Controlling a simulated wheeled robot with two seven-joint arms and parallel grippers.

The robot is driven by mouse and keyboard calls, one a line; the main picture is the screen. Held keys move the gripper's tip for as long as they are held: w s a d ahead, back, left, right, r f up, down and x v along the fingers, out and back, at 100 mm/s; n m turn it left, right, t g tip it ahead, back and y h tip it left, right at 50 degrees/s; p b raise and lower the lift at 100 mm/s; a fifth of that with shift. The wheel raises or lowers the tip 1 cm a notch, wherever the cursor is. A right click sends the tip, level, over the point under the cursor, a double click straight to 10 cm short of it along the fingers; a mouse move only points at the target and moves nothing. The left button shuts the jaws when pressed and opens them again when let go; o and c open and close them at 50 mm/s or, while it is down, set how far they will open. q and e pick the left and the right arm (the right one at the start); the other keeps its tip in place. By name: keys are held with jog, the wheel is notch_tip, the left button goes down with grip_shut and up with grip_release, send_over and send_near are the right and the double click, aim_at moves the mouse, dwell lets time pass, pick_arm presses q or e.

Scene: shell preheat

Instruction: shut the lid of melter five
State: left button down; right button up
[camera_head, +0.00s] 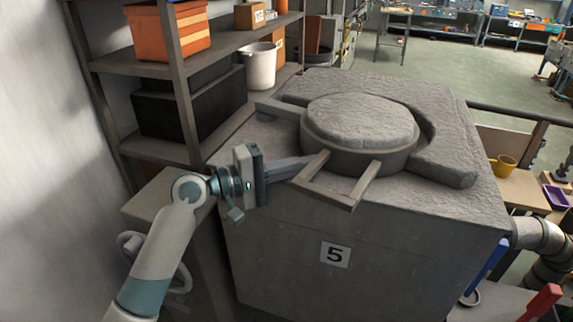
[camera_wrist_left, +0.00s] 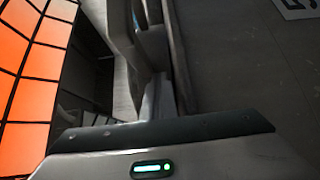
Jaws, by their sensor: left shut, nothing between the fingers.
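Melter five (camera_head: 285,235) is a grey block with a "5" label (camera_head: 334,255) on its front. Its round, rough-topped lid (camera_head: 360,120) lies about level inside a raised curved rim on top. A U-shaped bar handle (camera_head: 335,198) sticks out from the lid toward the front. I cannot tell whether the lid is fully down. My left gripper (camera_head: 303,165) is shut and empty, its fingers pointing right, at the left bar of the handle; touching or just apart is unclear. In the left wrist view the fingers (camera_wrist_left: 150,75) are beside the grey front face. My right gripper is out of view.
A shelf unit (camera_head: 185,65) with an orange crate (camera_head: 170,32), a black box (camera_head: 190,100) and a white bucket (camera_head: 260,66) stands close on the left. Pipes (camera_head: 540,240) and a red part (camera_head: 542,300) are at the lower right. Open floor lies behind.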

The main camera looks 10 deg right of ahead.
pick_arm(q)
jog(key=s+a+b, duration=0.3)
jog(key=a+b, duration=0.3)
jog(key=a, duration=1)
jog(key=shift+a, duration=0.2)
